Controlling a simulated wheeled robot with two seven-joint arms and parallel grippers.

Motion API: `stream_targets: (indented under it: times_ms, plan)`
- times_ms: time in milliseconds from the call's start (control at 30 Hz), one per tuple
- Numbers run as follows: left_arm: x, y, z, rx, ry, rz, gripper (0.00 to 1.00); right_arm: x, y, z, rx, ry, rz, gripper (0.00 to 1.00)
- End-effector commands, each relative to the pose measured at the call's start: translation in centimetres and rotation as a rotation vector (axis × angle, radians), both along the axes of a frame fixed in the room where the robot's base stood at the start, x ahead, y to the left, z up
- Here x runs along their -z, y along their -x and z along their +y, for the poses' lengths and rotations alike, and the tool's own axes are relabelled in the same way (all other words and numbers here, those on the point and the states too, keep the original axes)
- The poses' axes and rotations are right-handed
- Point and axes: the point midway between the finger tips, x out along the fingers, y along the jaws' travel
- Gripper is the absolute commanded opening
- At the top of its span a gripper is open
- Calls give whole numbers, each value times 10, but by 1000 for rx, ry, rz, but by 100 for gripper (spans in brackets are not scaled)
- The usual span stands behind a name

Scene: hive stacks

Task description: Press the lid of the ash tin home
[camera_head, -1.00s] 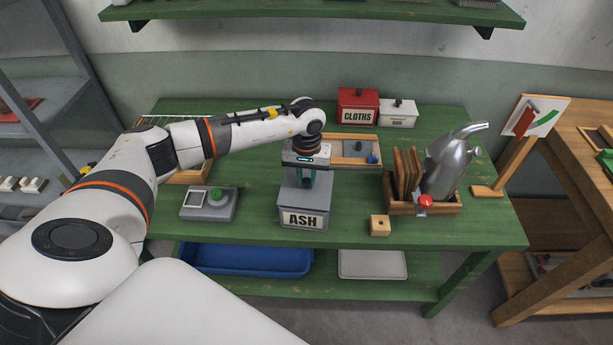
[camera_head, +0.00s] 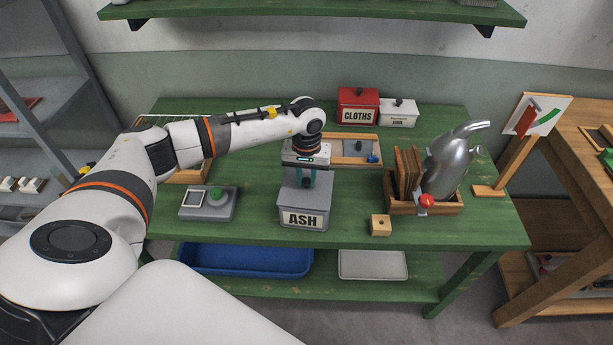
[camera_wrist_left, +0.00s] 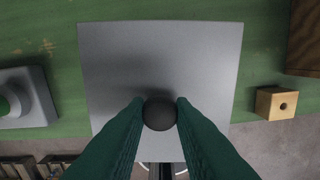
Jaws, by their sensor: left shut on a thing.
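The ash tin (camera_head: 304,218) is a grey box with a white ASH label, standing near the front edge of the green table. Its flat grey lid (camera_head: 318,196) lies on top; it fills the middle of the left wrist view (camera_wrist_left: 160,55). From the head I cannot tell whether the lid is fully seated. My left gripper (camera_head: 306,182) points down over the lid. Its green fingers are shut on the lid's dark round knob (camera_wrist_left: 160,114). My right gripper is not in view.
A grey device with a green button (camera_head: 216,194) stands left of the tin. A wooden tray (camera_head: 365,163), the red CLOTHS tin (camera_head: 357,107) and a white tin (camera_head: 398,112) are behind.

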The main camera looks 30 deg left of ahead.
Motion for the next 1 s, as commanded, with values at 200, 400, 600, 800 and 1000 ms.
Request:
stream_targets:
  times_ms: [200, 400, 600, 800, 1000]
  plan:
    - [1, 0, 0, 0, 0, 0, 0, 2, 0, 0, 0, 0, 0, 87]
    - [3, 0, 0, 0, 0, 0, 0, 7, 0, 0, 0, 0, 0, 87]
    - [3, 0, 0, 0, 0, 0, 0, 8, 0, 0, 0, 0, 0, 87]
    - [3, 0, 0, 0, 0, 0, 0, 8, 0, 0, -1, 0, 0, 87]
    - [3, 0, 0, 0, 0, 0, 43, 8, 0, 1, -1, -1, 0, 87]
